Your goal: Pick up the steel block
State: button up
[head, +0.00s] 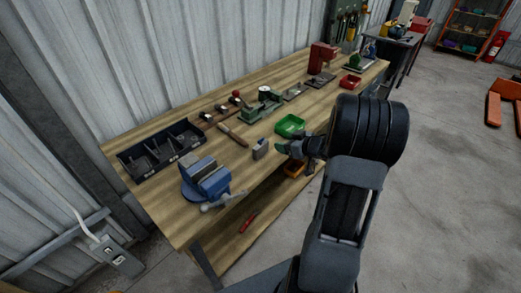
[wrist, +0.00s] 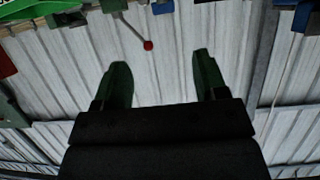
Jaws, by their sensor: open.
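A small grey block (head: 260,149), which looks like the steel block, stands on the wooden workbench (head: 165,212) between the blue vise and the green bin. My gripper (head: 282,147) is just right of it in the head view, apart from it as far as I can tell. In the wrist view my gripper (wrist: 163,80) shows two green-tipped fingers spread wide with nothing between them. Beyond them is the corrugated wall. I cannot tell the block surely in the wrist view.
A blue vise (head: 207,182) stands at the bench's near end, with a black divided tray (head: 160,150) behind it. A green bin (head: 290,125) is close behind my gripper. A hammer (head: 232,135), a green dial gauge device (head: 262,104) and a red press (head: 322,58) stand farther back.

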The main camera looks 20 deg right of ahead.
aim_at(261, 139)
jog(key=x, duration=0.8)
jog(key=p+x, duration=0.1)
jog(key=x, duration=0.4)
jog(key=shift+s+a+f, duration=0.15)
jog(key=shift+a+f, duration=0.05)
jog(key=shift+a, duration=0.2)
jog(key=shift+c, duration=0.3)
grip_shut()
jog(key=shift+y, duration=0.3)
